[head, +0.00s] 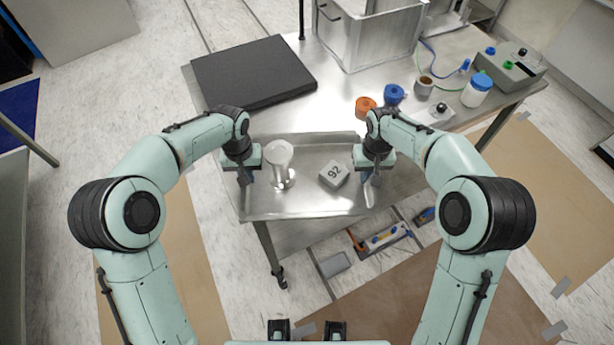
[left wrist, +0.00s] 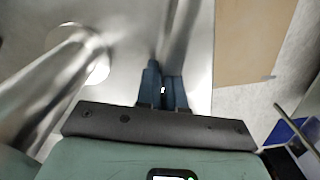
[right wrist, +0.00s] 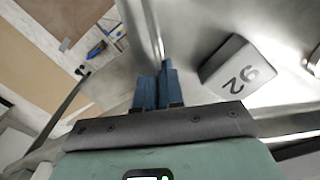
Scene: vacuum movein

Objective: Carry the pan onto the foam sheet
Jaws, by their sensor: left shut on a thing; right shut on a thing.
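The pan (head: 312,200) is a shallow shiny metal tray at the front of the metal table. In it stand a pale metal cylinder (head: 281,165) and a grey block marked 92 (head: 333,174). The foam sheet (head: 253,72) is a dark flat slab lying at the table's back left, behind the pan. My left gripper (head: 246,178) is shut on the pan's left wall; its blue fingers (left wrist: 164,85) pinch the wall. My right gripper (head: 369,180) is shut on the right wall, with its fingers (right wrist: 156,85) close together there. I cannot tell whether the pan touches the table.
A large metal bin (head: 368,38) stands behind, right of the foam sheet. Orange (head: 365,106) and blue (head: 394,94) rolls, a brown cup (head: 424,86), a blue-lidded jar (head: 477,90) and a control box (head: 510,68) are on the right. Tools (head: 382,238) lie below the front.

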